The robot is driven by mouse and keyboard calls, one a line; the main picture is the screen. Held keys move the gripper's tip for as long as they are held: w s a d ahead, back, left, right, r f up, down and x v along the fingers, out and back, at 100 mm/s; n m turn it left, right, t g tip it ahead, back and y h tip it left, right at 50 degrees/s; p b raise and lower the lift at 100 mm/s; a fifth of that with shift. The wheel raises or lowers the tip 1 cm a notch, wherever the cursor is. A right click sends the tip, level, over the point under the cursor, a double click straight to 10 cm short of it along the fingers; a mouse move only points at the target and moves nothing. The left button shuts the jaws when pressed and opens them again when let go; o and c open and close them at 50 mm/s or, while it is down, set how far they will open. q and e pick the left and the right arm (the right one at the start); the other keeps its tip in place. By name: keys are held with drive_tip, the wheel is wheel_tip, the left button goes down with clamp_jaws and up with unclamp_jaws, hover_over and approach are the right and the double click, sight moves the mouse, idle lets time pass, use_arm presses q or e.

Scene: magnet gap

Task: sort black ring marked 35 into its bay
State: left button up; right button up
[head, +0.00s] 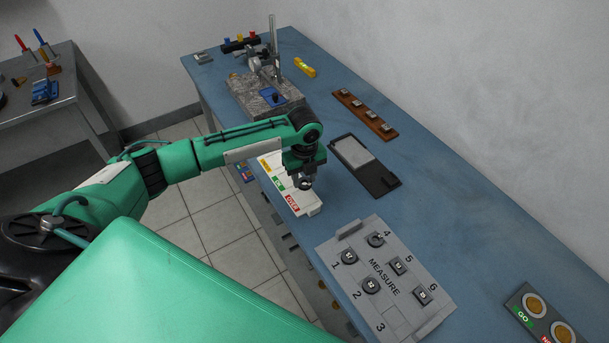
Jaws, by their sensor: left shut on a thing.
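My left gripper (304,182) points down over the near end of a white sorting box (308,208), close to its red OVER label. It is shut on a small dark piece, taken as the black ring; the fingers hide most of it and no number is readable. The box also carries a yellow and a green label, and my arm covers part of its bays. A grey MEASURE tray (350,298) holds several dark pieces at numbered places; place 3 (396,320) is empty. My right gripper is not in view.
A black-framed plate (378,178) lies right of the gripper, with a brown wooden strip (366,115) behind it. A stone-based gauge stand (266,98) is farther back. A GO panel (545,316) is at the lower right. Blue bench between them is clear.

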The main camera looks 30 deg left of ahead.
sight(304, 196)
use_arm(q)
drive_tip(key=shift+f+b, duration=0.35)
drive_tip(key=shift+f, duration=0.15)
wheel_tip(304, 196, down, 2)
drive_tip(key=shift+f+b, duration=0.1)
drive_tip(key=shift+b, duration=0.3)
drive_tip(key=shift+f+b, duration=0.4)
drive_tip(key=shift+f, duration=0.8)
drive_tip(key=shift+f, duration=0.15)
drive_tip(key=o, duration=1.1)
drive_tip(key=c, duration=0.5)
drive_tip(key=shift+c, duration=0.2)
